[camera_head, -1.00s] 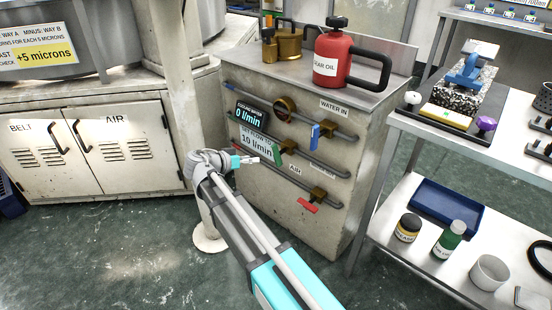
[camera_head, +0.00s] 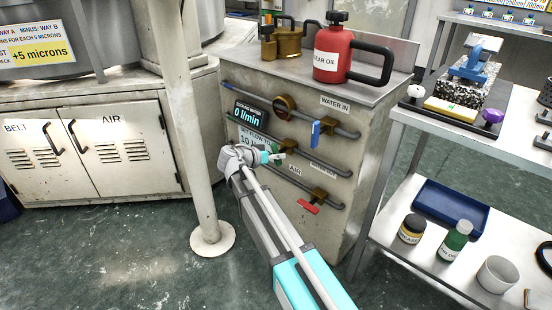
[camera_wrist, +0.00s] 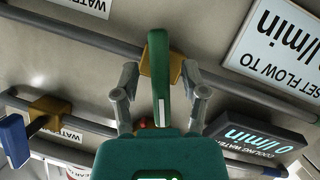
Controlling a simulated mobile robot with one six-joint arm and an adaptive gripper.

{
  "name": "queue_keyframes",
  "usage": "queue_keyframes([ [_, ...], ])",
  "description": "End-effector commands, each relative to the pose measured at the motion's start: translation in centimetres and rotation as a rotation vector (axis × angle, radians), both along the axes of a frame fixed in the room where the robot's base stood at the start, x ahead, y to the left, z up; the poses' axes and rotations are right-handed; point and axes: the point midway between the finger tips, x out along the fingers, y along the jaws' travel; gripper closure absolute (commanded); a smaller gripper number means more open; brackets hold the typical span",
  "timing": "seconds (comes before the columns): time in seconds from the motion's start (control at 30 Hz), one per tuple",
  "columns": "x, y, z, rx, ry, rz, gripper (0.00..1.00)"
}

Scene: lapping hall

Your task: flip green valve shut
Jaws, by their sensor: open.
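The green valve handle (camera_wrist: 160,65) is a flat lever on a brass valve body (camera_wrist: 176,62) on the middle pipe. In the wrist view it stands between the two fingers of my gripper (camera_wrist: 160,88). The fingers are apart, one on each side of the lever, with gaps visible; I cannot see them pressing on it. In the head view my gripper (camera_head: 280,157) is at the brass valve (camera_head: 289,147) and hides most of the green lever. The display (camera_head: 248,115) beside it reads 0 l/min.
A blue lever (camera_head: 315,133) hangs above and right of the green one, and a red lever (camera_head: 308,207) lies below. A white post (camera_head: 201,160) stands left of my arm. A metal table (camera_head: 440,150) with small items stands right.

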Motion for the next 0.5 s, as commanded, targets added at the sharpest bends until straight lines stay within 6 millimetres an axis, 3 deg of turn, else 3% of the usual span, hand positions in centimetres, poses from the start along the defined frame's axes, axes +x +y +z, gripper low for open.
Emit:
queue_keyframes([
  [0.3,0.05,-0.01,-0.02,0.000,0.001,0.001,0.44],
  [0.5,0.04,0.02,-0.03,0.000,0.001,0.001,0.81],
])
